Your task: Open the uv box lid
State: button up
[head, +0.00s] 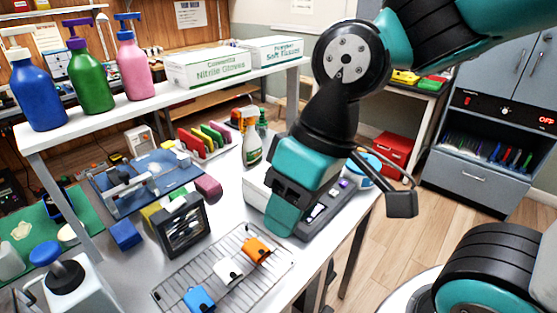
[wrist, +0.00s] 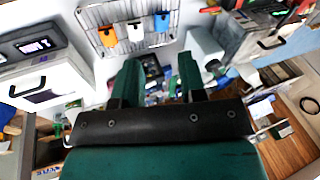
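No label reading UV box is legible, and I cannot tell for sure which thing it is. One box-like candidate is a black-framed box (head: 182,226) with a glassy, striped front, left of centre in the head view. Another is the grey cabinet (head: 472,172) at the right, with a red "OFF" display and coloured items in its bay. My gripper (head: 284,213) hangs over the bench, in front of a grey device (head: 325,208). In the wrist view my gripper (wrist: 160,78) has its two green fingers apart with nothing held between them.
A wire rack (head: 190,272) holds orange, white and blue items; it also shows in the wrist view (wrist: 92,36). A raised shelf (head: 190,88) with pump bottles and glove boxes spans the back. Spray bottles (head: 251,148) stand behind my gripper. Open floor lies to the right.

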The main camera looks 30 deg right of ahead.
jog(key=w+d+r+m+t+h+p, duration=0.1)
jog(key=w+d+m+p, duration=0.1)
jog(key=w+d+m, duration=0.5)
jog(key=w+d+r+m+t+h+p, duration=0.1)
jog(key=w+d+m+p, duration=0.2)
jog(key=w, duration=0.6)
jog(key=w+d+f+m+h+p, duration=0.1)
jog(key=w+d+m, duration=0.35)
jog(key=d, duration=0.25)
jog(key=w+d+f+m, duration=0.1)
jog(key=w+d+m, duration=0.2)
jog(key=d+m, duration=0.25)
jog(key=p+x, duration=0.1)
jog(key=x, duration=1)
jog(key=d+p+x, duration=0.1)
jog(key=x, duration=0.5)
jog(key=shift+f+p, duration=0.2)
jog(key=shift+p, duration=0.15)
grip_shut()
